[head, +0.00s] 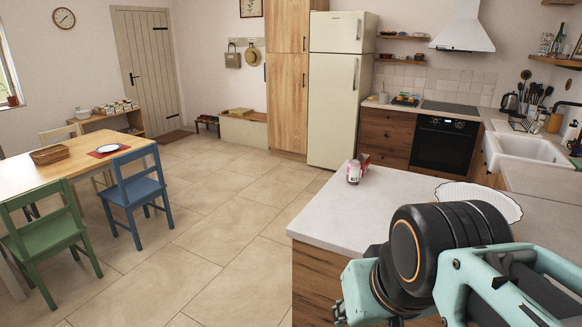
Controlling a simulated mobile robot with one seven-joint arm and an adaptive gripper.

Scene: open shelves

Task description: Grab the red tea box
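A small red box (364,160), likely the tea box, stands at the far left corner of the pale counter. It is partly hidden behind a small jar (353,172) with a pale lid and reddish contents. Its label is too small to read. My arm, teal and black with an orange ring, fills the lower right of the head view. I cannot pick out the fingertips of my gripper, so I cannot tell whether it is open or shut. The arm is in front of and to the right of the box, apart from it.
The counter (382,205) has bare room between the jar and my arm. A white ribbed dish (462,187) lies behind my arm. An oven (444,146), a sink (528,147) and a fridge (337,90) stand beyond. Open floor lies left, with a blue chair (137,187).

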